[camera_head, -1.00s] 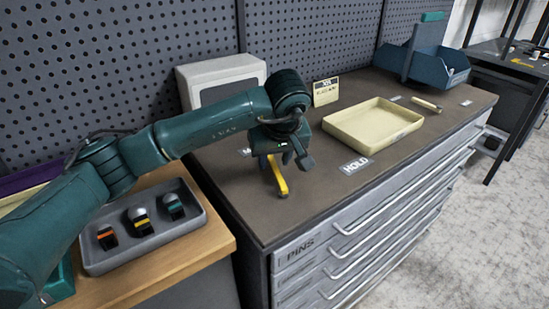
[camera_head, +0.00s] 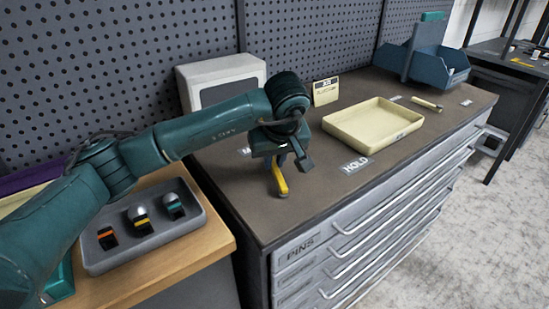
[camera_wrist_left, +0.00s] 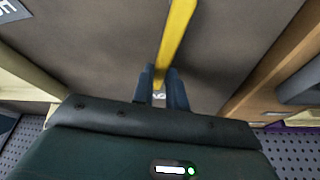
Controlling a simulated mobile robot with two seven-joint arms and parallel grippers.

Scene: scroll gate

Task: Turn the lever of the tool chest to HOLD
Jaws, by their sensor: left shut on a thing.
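The yellow lever (camera_head: 280,182) is on the dark top of the tool chest (camera_head: 300,205), near its left end. My left gripper (camera_head: 281,160) is above the lever and shut on it. In the left wrist view the lever (camera_wrist_left: 177,35) runs down between the two blue fingers (camera_wrist_left: 161,88) of that gripper. The HOLD label (camera_head: 356,165) lies on the chest top to the right of the lever. Another label (camera_head: 245,152) shows partly behind my gripper; its text is unreadable. The lever's pivot is not clear to see. My right gripper is out of view.
A cream tray (camera_head: 372,148) sits behind the HOLD label. A small sign (camera_head: 326,92), a grey-white box (camera_head: 190,75) and a blue carrier (camera_head: 450,66) stand farther back. A grey tray (camera_head: 104,262) with several small items is on the wooden bench at left.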

